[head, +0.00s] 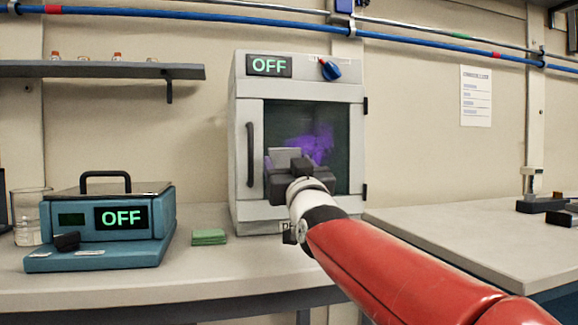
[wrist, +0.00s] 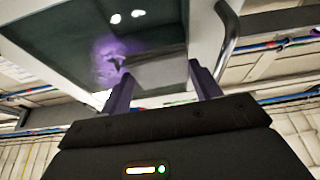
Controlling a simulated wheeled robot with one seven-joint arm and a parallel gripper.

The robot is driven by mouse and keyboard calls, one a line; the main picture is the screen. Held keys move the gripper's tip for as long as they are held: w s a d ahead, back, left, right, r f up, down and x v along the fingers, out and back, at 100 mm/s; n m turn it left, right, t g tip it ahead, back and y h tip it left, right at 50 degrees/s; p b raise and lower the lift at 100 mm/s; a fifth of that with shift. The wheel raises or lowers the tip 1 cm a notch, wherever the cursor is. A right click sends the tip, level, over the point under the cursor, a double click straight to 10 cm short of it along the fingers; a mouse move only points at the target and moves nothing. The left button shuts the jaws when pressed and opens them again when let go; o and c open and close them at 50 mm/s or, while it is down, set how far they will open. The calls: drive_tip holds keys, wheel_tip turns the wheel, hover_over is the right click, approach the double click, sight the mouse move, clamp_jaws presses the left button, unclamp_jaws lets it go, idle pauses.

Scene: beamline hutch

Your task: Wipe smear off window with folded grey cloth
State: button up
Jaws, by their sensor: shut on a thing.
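The window (head: 282,118) is the dark glass in the door of a grey cabinet. A purple smear (head: 322,140) shows on the glass, just right of and above my gripper; it also shows in the wrist view (wrist: 108,58). My gripper (head: 288,168) is in front of the window and hides its lower middle. In the wrist view, the two fingers (wrist: 165,88) are shut on the folded grey cloth (wrist: 158,72). The cloth is close to the glass beside the smear; I cannot tell whether it touches.
The cabinet has a door handle (head: 250,155), a blue knob (head: 330,69) and an OFF display (head: 269,66). A folded green cloth (head: 209,237) lies on the bench. A teal device (head: 110,240) and a glass beaker (head: 30,232) stand left. The right bench is mostly clear.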

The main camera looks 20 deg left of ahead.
sight(335, 156)
drive_tip(key=shift+w+a+p, duration=0.45)
drive_tip(key=shift+w+a, duration=0.05)
drive_tip(key=shift+w, duration=0.25)
idle(0.3)
drive_tip(key=shift+w+d+f+b, duration=0.15)
drive_tip(key=shift+w+d+b, duration=0.15)
drive_tip(key=shift+d+b, duration=0.3)
drive_tip(key=shift+w+d+r+b, duration=0.1)
drive_tip(key=shift+w+d+b, duration=0.15)
drive_tip(key=shift+w+d, duration=0.35)
drive_tip(key=shift+w+d+r+b, duration=0.1)
drive_tip(key=shift+w+d+b, duration=0.15)
drive_tip(key=shift+d, duration=0.55)
drive_tip(key=shift+w+d+b, duration=0.2)
drive_tip(key=shift+w+d, duration=0.3)
drive_tip(key=shift+d, duration=0.2)
drive_tip(key=shift+w+d+r+p, duration=0.1)
drive_tip(key=shift+w+d+p, duration=0.1)
drive_tip(key=shift+d+p, duration=0.15)
drive_tip(key=shift+w+d+p, duration=0.45)
drive_tip(key=shift+d+p, duration=0.1)
drive_tip(key=shift+d, duration=0.15)
drive_tip(key=shift+w+d+p, duration=0.4)
drive_tip(key=shift+d+p, duration=0.15)
drive_tip(key=shift+d, duration=0.2)
drive_tip(key=shift+w+d+p, duration=0.45)
drive_tip(key=shift+d+p, duration=0.1)
drive_tip(key=shift+d, duration=0.15)
